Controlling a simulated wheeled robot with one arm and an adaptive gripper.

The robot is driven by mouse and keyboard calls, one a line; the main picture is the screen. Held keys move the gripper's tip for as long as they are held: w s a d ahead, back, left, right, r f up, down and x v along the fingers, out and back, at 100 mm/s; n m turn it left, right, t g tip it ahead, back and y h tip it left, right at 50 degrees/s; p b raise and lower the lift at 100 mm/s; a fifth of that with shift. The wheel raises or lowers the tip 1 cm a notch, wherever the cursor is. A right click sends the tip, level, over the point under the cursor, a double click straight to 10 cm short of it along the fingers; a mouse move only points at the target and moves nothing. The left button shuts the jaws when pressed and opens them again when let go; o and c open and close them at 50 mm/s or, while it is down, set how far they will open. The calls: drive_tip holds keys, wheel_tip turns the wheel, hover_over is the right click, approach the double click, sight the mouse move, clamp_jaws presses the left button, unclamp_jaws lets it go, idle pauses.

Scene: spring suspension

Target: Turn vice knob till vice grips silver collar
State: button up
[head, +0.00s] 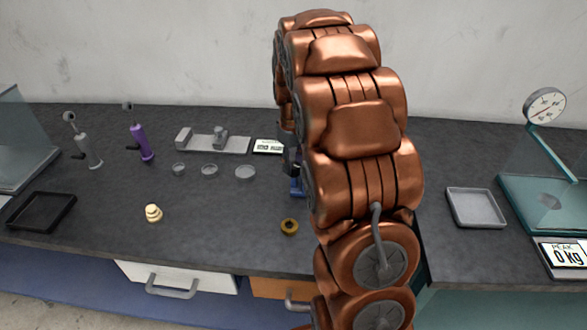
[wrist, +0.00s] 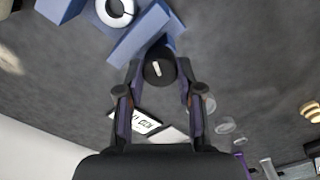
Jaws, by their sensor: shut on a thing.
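The blue vice (wrist: 142,33) is at the top of the wrist view, cut off by the edge. The silver collar (wrist: 103,12), a white-silver ring with a dark centre, sits between its two blue jaws. It lies close to the knob-side jaw; I cannot tell if they touch. The round black vice knob (wrist: 158,72) with a pale mark is between the fingertips of my gripper (wrist: 159,84), which is shut on it. In the head view my copper arm hides most of the vice; only a blue bit (head: 296,187) shows.
A brass ring (head: 289,227) lies in front, and several grey rings (head: 245,172) to the left. A grey tray (head: 475,207) is at right.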

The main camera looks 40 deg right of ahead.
sight(294, 165)
drive_tip(key=m+b, duration=0.3)
drive_tip(key=m, duration=0.3)
drive_tip(key=shift+f, duration=0.15)
drive_tip(key=m+b, duration=0.1)
drive_tip(key=m, duration=0.5)
drive_tip(key=shift+b, duration=0.35)
drive_tip(key=shift+m, duration=0.3)
drive_tip(key=o, duration=1.2)
drive_tip(key=shift+c, duration=0.2)
drive_tip(key=shift+d+r, duration=0.1)
drive_tip(key=shift+r, duration=0.15)
wheel_tip(294, 165, up, 12)
drive_tip(key=shift+f, duration=0.1)
